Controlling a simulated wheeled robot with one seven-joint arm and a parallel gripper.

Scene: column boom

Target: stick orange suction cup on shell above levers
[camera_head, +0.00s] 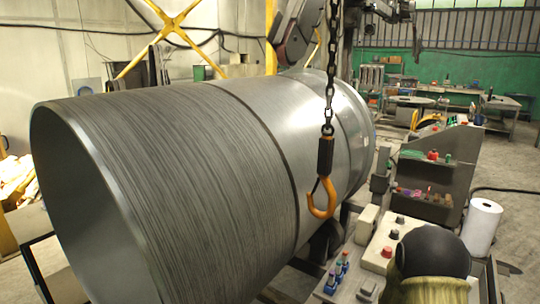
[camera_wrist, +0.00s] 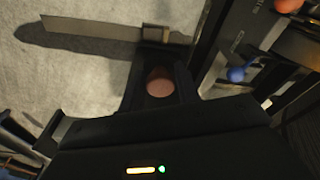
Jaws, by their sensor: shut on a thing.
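The shell is the large grey metal cylinder (camera_head: 205,165) lying across the head view. Several small levers or knobs with blue and red tops (camera_head: 340,270) stand on the console at its lower right. In the wrist view, my gripper (camera_wrist: 155,45) is dark and shut on a dark thing with a dull pinkish-orange round face (camera_wrist: 160,86). I cannot tell for sure that this is the orange suction cup. A blue knob (camera_wrist: 236,75) and an orange knob (camera_wrist: 288,5) are to its right. My gripper is not made out in the head view.
An orange hook (camera_head: 320,200) hangs on a chain in front of the shell. The console (camera_head: 385,235) has red and black buttons. A white roll (camera_head: 482,226) and a dark shelf unit (camera_head: 440,165) stand at right. A pale surface (camera_wrist: 75,70) with a grey bar over it fills the wrist view's upper left.

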